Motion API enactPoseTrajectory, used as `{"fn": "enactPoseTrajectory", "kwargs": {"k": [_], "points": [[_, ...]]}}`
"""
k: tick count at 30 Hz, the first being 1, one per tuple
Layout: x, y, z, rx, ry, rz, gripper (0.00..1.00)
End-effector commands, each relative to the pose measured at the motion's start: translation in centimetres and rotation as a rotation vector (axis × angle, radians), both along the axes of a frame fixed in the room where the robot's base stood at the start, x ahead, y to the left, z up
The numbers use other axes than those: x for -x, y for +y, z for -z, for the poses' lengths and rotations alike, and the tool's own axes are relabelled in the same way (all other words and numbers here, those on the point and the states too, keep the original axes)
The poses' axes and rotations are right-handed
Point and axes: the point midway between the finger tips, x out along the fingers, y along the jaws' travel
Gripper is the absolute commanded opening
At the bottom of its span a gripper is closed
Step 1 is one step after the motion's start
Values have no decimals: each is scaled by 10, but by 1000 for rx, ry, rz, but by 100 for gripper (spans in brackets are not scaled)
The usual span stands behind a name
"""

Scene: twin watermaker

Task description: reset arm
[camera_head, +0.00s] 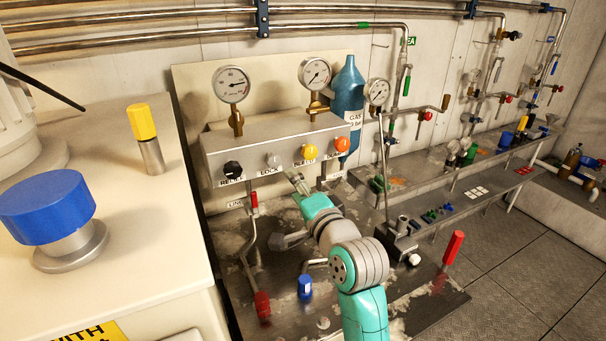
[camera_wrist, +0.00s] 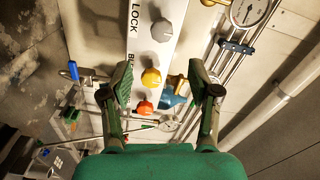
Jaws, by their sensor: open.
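My gripper (camera_wrist: 160,88) is open and empty in the wrist view, its two green-padded fingers spread apart. Beyond it in that view is the panel face with a grey knob (camera_wrist: 162,31), a yellow knob (camera_wrist: 151,77) and an orange knob (camera_wrist: 145,107). In the head view my teal arm reaches up from the bottom, and my gripper (camera_head: 294,180) is in front of the grey panel box (camera_head: 222,150), below its knobs. The panel carries a black knob (camera_head: 232,170), a grey knob, a yellow knob and an orange knob. I cannot tell the exact gap to the panel.
Two gauges, one of them the left gauge (camera_head: 231,85), stand on the panel. A blue bottle (camera_head: 347,95) is behind it. A red-handled lever (camera_head: 453,247) rises at the right of the bench. A white cabinet (camera_head: 150,235) with a blue cap (camera_head: 47,205) fills the left. Floor (camera_head: 520,270) is clear at right.

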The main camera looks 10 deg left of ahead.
Motion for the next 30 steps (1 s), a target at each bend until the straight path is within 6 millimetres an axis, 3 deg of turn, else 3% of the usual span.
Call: {"fn": "enactPoseTrajectory", "kwargs": {"k": [5,14,21,30], "points": [[10,-19,40,45,-5,36,61],[61,-82,143,208,-44,148,61],[119,-131,209,358,-70,225,61],[207,-185,267,563,-95,299,61]]}}
